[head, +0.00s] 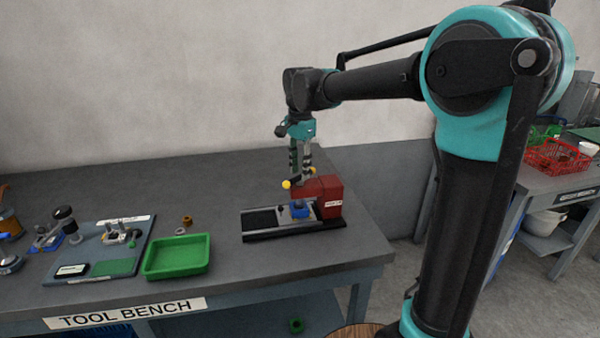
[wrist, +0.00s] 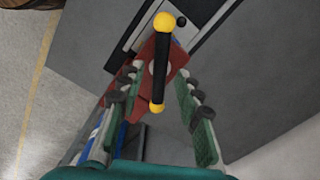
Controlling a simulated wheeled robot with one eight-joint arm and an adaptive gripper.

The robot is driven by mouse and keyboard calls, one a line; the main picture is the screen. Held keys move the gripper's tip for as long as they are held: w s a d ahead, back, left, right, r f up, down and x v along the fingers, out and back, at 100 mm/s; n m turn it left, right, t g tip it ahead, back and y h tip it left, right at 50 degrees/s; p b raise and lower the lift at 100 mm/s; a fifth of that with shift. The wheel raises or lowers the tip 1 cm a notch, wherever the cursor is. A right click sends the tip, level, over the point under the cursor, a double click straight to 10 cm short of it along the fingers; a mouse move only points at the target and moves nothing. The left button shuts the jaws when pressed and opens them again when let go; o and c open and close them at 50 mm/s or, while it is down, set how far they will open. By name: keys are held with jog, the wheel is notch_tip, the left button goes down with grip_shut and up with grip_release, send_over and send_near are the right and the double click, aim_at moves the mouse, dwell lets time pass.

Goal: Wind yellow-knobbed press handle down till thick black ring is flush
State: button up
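The red press (head: 328,192) stands on a black base near the right end of the bench. Its handle is a black bar (wrist: 160,68) with yellow knobs at both ends, one far (wrist: 163,22) and one near (wrist: 156,107) in the wrist view. In the head view one yellow knob (head: 286,184) shows at the press's left. My gripper (head: 301,168) points down above the press. In the wrist view its green fingers (wrist: 157,73) are spread on both sides of the handle, with gaps visible. A blue block (head: 299,209) sits in front of the press. I cannot make out the thick black ring.
A green tray (head: 178,257) lies left of the press, with small rings (head: 184,224) behind it. A grey-blue board (head: 100,262) with small fixtures is further left. A red basket (head: 556,156) stands on another bench at right. The bench front is clear beside the press.

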jog(key=shift+r, duration=2.6)
jog(key=shift+d, duration=0.1)
